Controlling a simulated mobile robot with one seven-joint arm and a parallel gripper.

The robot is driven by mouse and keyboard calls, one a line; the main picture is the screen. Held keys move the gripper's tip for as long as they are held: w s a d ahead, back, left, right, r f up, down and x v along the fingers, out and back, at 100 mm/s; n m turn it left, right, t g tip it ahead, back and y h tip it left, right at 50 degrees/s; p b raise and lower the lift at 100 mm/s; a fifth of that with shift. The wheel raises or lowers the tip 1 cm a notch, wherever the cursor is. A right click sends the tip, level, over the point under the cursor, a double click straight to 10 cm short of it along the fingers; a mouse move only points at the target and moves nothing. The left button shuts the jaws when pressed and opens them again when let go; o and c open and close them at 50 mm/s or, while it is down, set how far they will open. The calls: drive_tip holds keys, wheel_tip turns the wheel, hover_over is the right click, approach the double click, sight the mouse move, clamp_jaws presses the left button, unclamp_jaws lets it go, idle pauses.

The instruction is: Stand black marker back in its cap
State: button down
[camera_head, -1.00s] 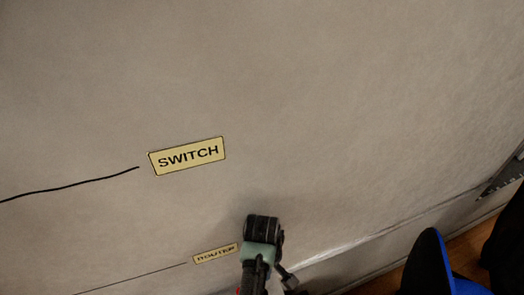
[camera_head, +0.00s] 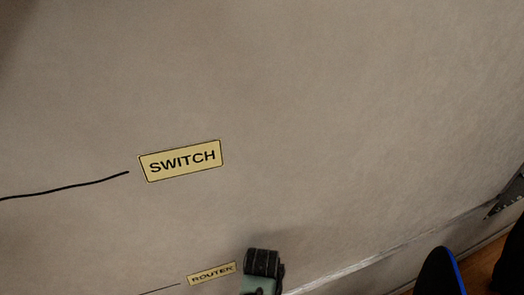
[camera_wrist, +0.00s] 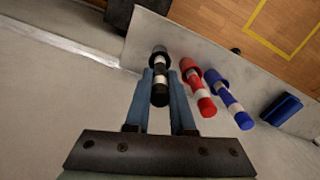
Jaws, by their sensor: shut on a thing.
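In the wrist view my gripper (camera_wrist: 161,76) has its two blue-grey fingers on either side of the black marker (camera_wrist: 160,94), shut on it. The marker has a white band, and a wider black piece, seemingly its cap (camera_wrist: 159,54), shows just past the fingertips in line with it. I cannot tell whether the marker is seated in that cap or just clear of it. In the head view only the dark upper part of my wrist shows at the bottom edge; the fingers and marker are out of that view.
A red marker (camera_wrist: 206,105) and a blue marker (camera_wrist: 241,119) stand in a row close to the right of the black one. A blue block (camera_wrist: 282,108) lies farther right. The board carries SWITCH (camera_head: 180,160) and ROUTER (camera_head: 211,273) labels. Wooden floor (camera_wrist: 240,25) lies beyond.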

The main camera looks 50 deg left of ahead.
drive_tip(key=c, duration=0.7)
unclamp_jaws()
wheel_tip(320, 180, up, 12)
drive_tip(key=shift+r+p, duration=0.5)
drive_tip(key=shift+p, duration=0.1)
idle(0.5)
